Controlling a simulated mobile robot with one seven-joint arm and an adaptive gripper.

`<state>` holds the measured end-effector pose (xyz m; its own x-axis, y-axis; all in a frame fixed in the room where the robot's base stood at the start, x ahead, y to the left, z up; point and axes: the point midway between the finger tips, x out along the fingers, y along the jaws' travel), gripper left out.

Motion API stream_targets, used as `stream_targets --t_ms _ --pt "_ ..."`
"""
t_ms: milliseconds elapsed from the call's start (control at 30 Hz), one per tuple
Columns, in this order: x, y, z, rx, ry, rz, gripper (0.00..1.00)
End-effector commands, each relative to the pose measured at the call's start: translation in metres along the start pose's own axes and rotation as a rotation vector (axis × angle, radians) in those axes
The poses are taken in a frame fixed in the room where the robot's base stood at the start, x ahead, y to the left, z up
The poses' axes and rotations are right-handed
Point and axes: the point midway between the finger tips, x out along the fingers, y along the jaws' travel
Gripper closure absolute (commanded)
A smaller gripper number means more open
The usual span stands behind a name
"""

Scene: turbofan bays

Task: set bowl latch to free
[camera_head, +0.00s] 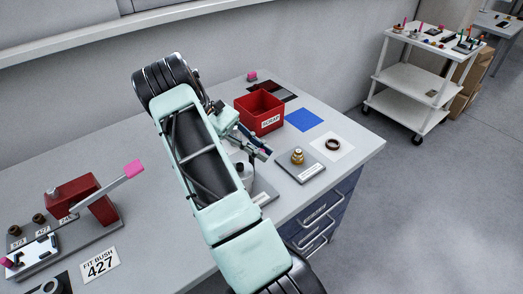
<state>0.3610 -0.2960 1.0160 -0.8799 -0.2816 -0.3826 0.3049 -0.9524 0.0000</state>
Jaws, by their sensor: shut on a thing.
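My gripper (258,148) is over the right part of the bench, beside a small pale bowl unit (242,169). It is shut on a small part at the top of this unit, which appears to be the bowl latch. My arm covers most of the unit and the latch, so the latch's setting cannot be read. The unit seems to stand on a grey plate (265,192) with a white label at its front edge.
A red bin (259,112), a blue mat (303,119), a dark ring on a white sheet (333,145) and a brass fitting on a plate (297,157) lie close by. A red press with a pink-tipped lever (133,169) stands at left. A white cart (412,88) is far right.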

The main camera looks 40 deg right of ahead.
Motion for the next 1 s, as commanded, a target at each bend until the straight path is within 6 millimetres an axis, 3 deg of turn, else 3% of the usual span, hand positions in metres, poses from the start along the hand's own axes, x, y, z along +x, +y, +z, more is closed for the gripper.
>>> stream_targets --t_ms 133,167,300,667,1000 --pt "0.000 0.000 0.001 0.000 -0.002 -0.001 1.00" --pt "0.000 0.000 0.001 0.000 -0.002 -0.001 0.84" --pt "0.000 0.000 0.001 0.000 -0.001 -0.001 0.69" --pt "-0.003 0.000 0.000 0.000 0.000 0.001 0.69" --pt "-0.044 0.000 -0.001 0.000 0.001 0.002 0.69"
